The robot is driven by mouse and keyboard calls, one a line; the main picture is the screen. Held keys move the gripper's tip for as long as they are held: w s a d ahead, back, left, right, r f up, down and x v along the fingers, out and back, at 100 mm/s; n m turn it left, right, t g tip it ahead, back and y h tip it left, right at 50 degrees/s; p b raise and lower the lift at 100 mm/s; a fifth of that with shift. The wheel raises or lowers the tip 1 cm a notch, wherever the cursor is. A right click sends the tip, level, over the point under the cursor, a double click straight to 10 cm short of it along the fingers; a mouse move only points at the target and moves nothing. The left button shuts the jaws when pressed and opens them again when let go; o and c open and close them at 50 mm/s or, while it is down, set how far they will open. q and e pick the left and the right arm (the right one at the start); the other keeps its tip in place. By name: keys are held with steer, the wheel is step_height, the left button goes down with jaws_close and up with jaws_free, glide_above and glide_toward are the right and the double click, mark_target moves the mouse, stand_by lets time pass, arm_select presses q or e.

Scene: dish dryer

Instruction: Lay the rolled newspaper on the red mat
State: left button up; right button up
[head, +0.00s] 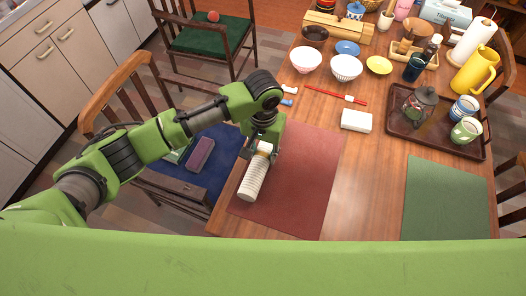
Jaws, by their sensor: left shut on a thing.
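The rolled newspaper (252,180) is a pale, ribbed-looking roll. It lies lengthwise over the left part of the red mat (305,180) on the table. My left gripper (262,150) is over the mat and is shut on the far end of the roll. I cannot tell whether the roll touches the mat. The gripper's fingers are partly hidden by my own green wrist. My right gripper does not show.
A white block (357,120) and red chopsticks (335,95) lie beyond the mat. Bowls (346,67) stand farther back. A brown tray (397,138) with cups is at the right, and a green mat (445,200) is at the front right. Chairs (115,85) stand on the left.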

mark_target(263, 153)
arm_select(q)
steer(key=shift+f, duration=0.15)
steer(key=o, duration=1.2)
steer(key=shift+f, duration=0.1)
step_height(263, 153, up, 12)
steer(key=shift+r, duration=0.2)
